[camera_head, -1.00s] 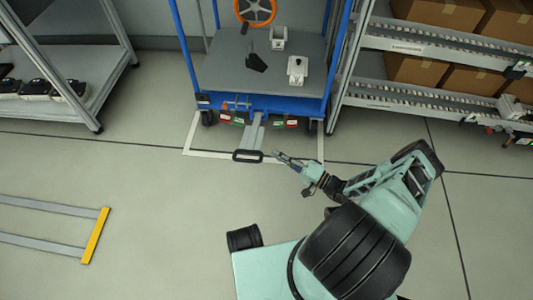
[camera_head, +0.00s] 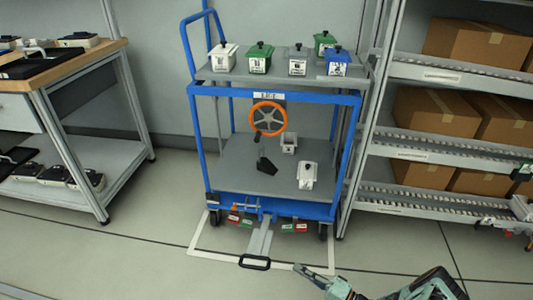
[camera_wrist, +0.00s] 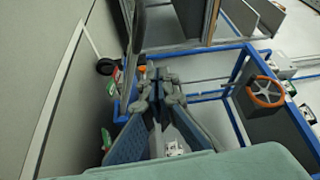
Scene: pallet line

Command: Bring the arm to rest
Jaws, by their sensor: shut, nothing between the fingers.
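My gripper (camera_head: 300,269) shows at the bottom of the head view, low in front of the cart and just right of its tow handle (camera_head: 255,262). In the wrist view the fingers (camera_wrist: 164,82) meet at their tips and hold nothing. My arm enters from the lower right of the head view, and most of it is out of the picture.
A blue cart (camera_head: 285,207) stands ahead, with small labelled boxes on top and an orange handwheel (camera_head: 267,118). A workbench (camera_head: 60,66) is at left. A roller rack (camera_head: 440,142) with cardboard boxes (camera_head: 420,108) is at right. The floor in front is clear.

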